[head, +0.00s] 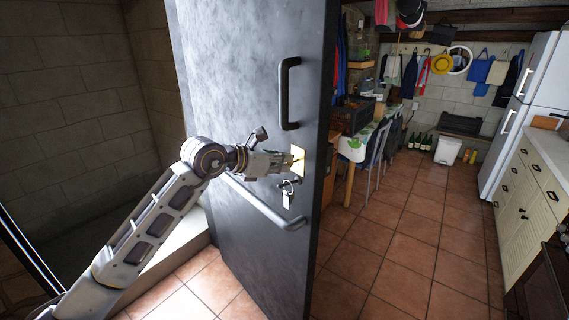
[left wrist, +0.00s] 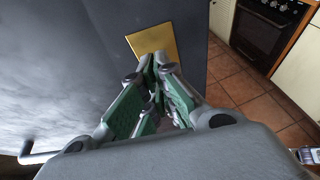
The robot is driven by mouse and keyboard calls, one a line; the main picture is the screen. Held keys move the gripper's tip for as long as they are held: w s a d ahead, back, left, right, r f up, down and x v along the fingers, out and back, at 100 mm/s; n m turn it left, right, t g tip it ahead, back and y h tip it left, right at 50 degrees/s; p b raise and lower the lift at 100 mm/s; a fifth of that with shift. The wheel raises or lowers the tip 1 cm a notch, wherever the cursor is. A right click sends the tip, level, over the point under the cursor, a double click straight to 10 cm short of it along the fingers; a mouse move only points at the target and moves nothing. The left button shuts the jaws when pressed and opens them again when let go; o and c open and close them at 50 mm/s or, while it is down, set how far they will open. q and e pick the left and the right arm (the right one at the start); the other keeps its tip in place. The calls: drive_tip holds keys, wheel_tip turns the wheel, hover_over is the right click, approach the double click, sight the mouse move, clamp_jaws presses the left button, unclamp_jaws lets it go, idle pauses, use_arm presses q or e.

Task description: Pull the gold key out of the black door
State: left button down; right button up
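The black door (head: 235,90) stands open at an angle, with a gold lock plate (head: 301,168) near its edge. The plate also shows in the left wrist view (left wrist: 152,41). My left gripper (head: 297,160) is at the plate, its fingertips (left wrist: 156,63) drawn close together in front of it. The gold key is mostly hidden by the fingers, which appear shut on it. A ring with a pale tag (head: 287,199) hangs just below the fingertips. My right gripper is not in view.
The door carries a dark upright handle (head: 289,93) above the plate and a long bar (head: 265,206) below it. Tiled floor (head: 385,250) lies clear to the right. A table with a crate (head: 350,115), chairs and a white fridge (head: 527,100) stand beyond.

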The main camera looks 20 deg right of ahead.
use_arm(q)
drive_tip(key=shift+s+a, duration=0.15)
drive_tip(key=shift+a, duration=0.15)
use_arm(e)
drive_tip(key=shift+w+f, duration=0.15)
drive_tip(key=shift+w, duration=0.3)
use_arm(q)
drive_tip(key=shift+s+a+b, duration=0.3)
drive_tip(key=shift+a+b, duration=0.1)
drive_tip(key=shift+a, duration=0.25)
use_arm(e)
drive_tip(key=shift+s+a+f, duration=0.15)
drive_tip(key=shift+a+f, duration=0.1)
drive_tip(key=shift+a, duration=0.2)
use_arm(q)
drive_tip(key=s+a+b, duration=0.2)
drive_tip(key=s+a, duration=0.1)
drive_tip(key=a, duration=0.3)
drive_tip(key=shift+a+b, duration=0.15)
drive_tip(key=shift+b, duration=0.25)
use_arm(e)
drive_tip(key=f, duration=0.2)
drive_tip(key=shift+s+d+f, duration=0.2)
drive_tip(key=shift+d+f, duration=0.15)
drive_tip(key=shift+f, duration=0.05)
use_arm(q)
drive_tip(key=shift+r, duration=0.1)
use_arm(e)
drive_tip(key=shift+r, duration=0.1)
